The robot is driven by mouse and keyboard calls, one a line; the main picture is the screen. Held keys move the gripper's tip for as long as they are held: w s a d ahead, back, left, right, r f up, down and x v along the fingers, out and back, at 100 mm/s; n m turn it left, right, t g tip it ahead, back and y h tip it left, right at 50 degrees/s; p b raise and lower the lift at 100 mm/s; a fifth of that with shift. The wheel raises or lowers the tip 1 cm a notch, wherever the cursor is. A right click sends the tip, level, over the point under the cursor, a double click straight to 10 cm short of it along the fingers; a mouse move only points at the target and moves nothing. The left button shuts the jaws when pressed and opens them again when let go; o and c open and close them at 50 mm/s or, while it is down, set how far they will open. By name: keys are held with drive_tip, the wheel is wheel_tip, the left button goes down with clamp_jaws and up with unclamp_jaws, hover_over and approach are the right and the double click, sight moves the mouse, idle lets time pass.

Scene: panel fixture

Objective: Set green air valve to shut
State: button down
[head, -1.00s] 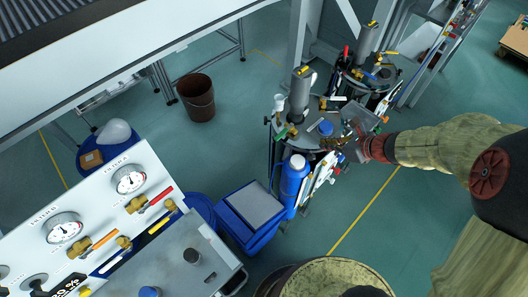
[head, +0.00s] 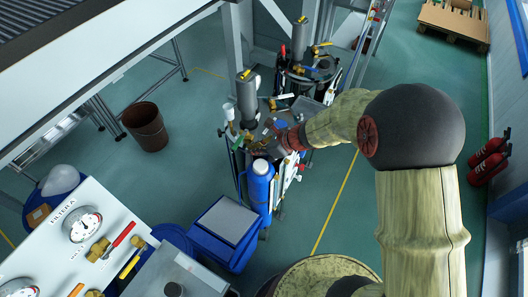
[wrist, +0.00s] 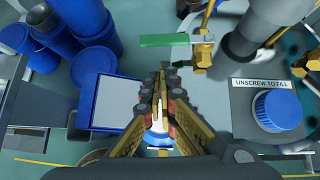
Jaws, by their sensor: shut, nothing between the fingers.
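The green air valve has a flat green handle (wrist: 178,40) on a brass body (wrist: 203,52), at the top middle of the wrist view. The handle lies crosswise in that view, pointing left from the brass body. My gripper (wrist: 161,82) is shut and empty, its fingertips just below the handle in the picture; a gap shows between them. In the head view my gripper (head: 262,143) is over the near edge of the round equipment plate. The green valve is small there, partly hidden beside the gripper.
A blue cap (wrist: 278,110) labelled "UNSCREW TO FILL" and a grey cylinder (head: 247,97) stand close to the valve. A blue bottle (head: 260,185) stands below my gripper. Blue bins (head: 225,225) are left of it. Open floor lies to the right.

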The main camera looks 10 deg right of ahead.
sight(241, 139)
drive_tip(key=shift+w+a, duration=0.3)
drive_tip(key=shift+a, duration=0.2)
drive_tip(key=shift+w+a, duration=0.25)
drive_tip(key=shift+a, duration=0.2)
drive_tip(key=shift+w+a, duration=0.25)
drive_tip(key=shift+a, duration=0.5)
drive_tip(key=shift+r, duration=0.1)
drive_tip(key=shift+d, duration=0.1)
